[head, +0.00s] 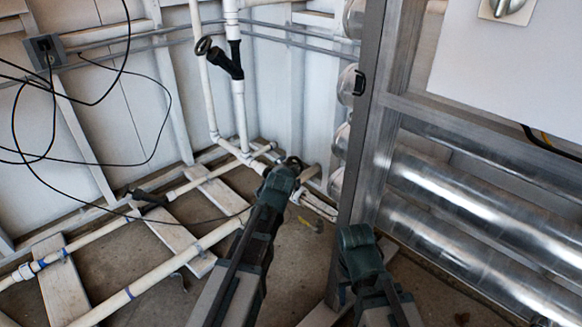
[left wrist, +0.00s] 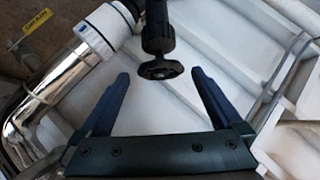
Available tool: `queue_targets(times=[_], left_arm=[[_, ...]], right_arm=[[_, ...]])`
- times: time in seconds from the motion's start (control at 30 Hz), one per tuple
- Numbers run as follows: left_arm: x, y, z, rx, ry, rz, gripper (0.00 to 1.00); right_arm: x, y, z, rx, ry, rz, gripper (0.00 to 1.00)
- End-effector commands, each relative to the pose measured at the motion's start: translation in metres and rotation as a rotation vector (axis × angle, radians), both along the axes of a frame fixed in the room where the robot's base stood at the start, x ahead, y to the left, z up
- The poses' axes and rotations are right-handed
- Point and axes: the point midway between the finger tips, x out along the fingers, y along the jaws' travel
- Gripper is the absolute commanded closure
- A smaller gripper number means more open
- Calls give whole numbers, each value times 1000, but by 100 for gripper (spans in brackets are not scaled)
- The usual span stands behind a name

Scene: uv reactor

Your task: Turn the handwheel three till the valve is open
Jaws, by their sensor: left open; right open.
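A black handwheel (left wrist: 160,70) on a black valve stem shows in the left wrist view. It lies between the spread fingers of my left gripper (left wrist: 159,76), with a visible gap on each side. In the head view my left gripper (head: 282,178) is at the white pipes near the floor, and a dark ring (head: 293,162) shows just beyond its tip. My right gripper (head: 358,240) is lower right, beside the metal post, away from any handwheel. Another black handwheel (head: 203,46) is on a valve higher on the wall. No number marks are readable.
A metal frame post (head: 361,150) stands close to my right gripper. Shiny tubes (head: 470,205) lie to the right. White pipes (head: 190,250) run along the floor at left. Black cables (head: 90,160) hang by the wall. A chrome pipe (left wrist: 45,85) shows in the left wrist view.

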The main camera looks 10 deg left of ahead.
Motion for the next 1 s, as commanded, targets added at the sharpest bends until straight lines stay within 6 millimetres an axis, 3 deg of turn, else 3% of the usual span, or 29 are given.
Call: queue_targets(times=[0.2, 0.43, 1.0], left_arm=[[-48, -3, 28, 0, 0, -2, 0], [-85, -6, 46, -1, 0, -1, 0], [-93, -9, 48, -8, 14, 2, 0]], right_arm=[[0, 0, 28, 0, 0, 0, 50], [0, 0, 46, 0, 0, 0, 50], [0, 0, 51, 0, 0, 0, 50]])
